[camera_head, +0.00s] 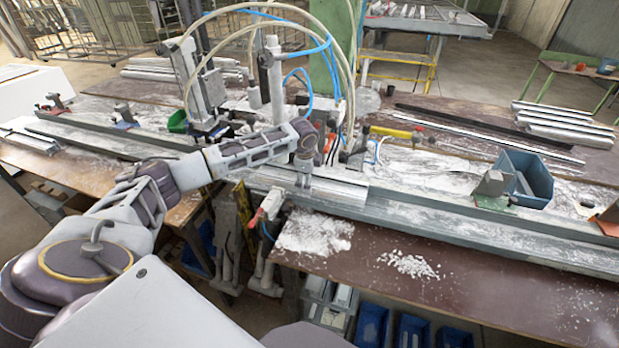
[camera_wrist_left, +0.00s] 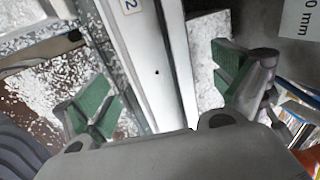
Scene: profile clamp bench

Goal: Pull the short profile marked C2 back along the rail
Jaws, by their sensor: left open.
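The short profile (camera_head: 340,190) is a pale metal length lying on the long rail near the middle of the head view. In the left wrist view the profile (camera_wrist_left: 150,55) runs between my fingers, with a white label (camera_wrist_left: 129,5) at the top edge; only a "2" can be read on it. My left gripper (camera_head: 304,178) points down over the profile at its left part. In the left wrist view the gripper (camera_wrist_left: 163,88) is open, its green pads on either side of the profile and apart from it. My right gripper is not in view.
The long rail (camera_head: 450,222) continues right along the bench. A clamp machine with blue and clear hoses (camera_head: 322,45) stands just behind my left gripper. A blue bin (camera_head: 524,178) and a grey block (camera_head: 492,183) stand at the right. White chips (camera_head: 408,265) lie on the front bench top.

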